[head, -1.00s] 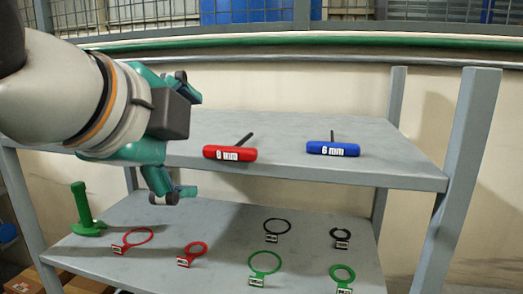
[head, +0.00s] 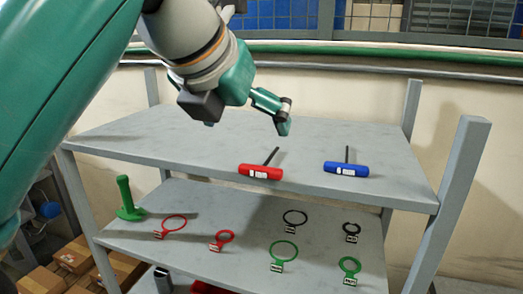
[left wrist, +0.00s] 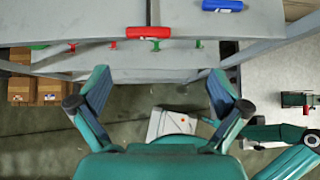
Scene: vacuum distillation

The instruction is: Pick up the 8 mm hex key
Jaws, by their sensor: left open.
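The red T-handled hex key (head: 260,172), whose label seems to read 8 mm, lies on the upper shelf near its front edge, its dark shaft pointing back. In the left wrist view its red handle (left wrist: 148,33) shows near the top, beyond the fingertips. The blue hex key (head: 346,169), marked 6 mm, lies to its right; it also shows in the left wrist view (left wrist: 222,5). My left gripper (head: 246,125) is open and empty, above the upper shelf and behind the red handle in the picture. One of its fingers is partly hidden by the wrist.
The grey upper shelf (head: 130,146) is otherwise clear. A shelf post (head: 455,190) rises at the right. Cardboard boxes (head: 75,255) stand at lower left.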

